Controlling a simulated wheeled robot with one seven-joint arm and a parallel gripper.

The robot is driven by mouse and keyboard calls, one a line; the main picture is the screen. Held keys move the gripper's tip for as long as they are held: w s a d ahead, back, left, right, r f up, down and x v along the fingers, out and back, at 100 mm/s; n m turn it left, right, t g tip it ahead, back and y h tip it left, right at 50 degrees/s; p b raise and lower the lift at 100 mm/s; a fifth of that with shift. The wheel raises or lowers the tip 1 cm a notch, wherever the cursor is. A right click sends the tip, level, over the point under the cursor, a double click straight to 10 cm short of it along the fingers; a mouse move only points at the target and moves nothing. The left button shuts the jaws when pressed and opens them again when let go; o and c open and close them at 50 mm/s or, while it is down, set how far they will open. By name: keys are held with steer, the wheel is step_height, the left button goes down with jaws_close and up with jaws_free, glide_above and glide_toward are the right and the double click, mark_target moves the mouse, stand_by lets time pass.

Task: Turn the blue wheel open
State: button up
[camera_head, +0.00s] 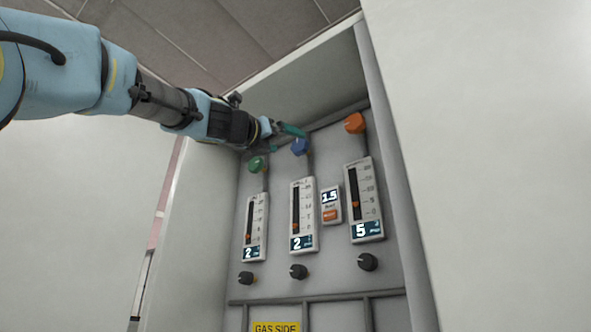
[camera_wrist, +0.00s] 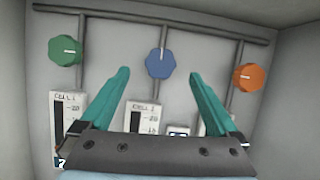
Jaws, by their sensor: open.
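The blue wheel (camera_head: 299,147) is on the pipe above the middle gauge. In the wrist view the blue wheel (camera_wrist: 160,63) shows a pale line pointing straight up, in line with its vertical pipe. My gripper (camera_head: 290,136) comes in from the upper left of the head view, close to the blue wheel. In the wrist view the two green fingers of my gripper (camera_wrist: 160,76) are wide apart, one on each side of the blue wheel. How far the fingertips are from the panel is hard to tell.
A green wheel (camera_wrist: 65,51) is left of the blue one and an orange wheel (camera_wrist: 249,77) is right. Gauges and black knobs (camera_head: 298,271) are below. A small display (camera_head: 330,205) reads 1.5. Cabinet walls (camera_head: 386,180) enclose the panel.

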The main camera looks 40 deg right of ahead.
mark_target(298, 144)
steer(key=p+x, duration=0.3)
steer(key=x, duration=0.3)
steer(key=shift+d+r, duration=0.1)
steer(key=shift+r, duration=0.1)
steer(key=shift+w+d+r+p, duration=0.1)
steer(key=shift+w+d+p, duration=0.1)
steer(key=shift+d+p, duration=0.4)
steer(key=shift+d, duration=0.15)
steer(key=c, duration=1.3)
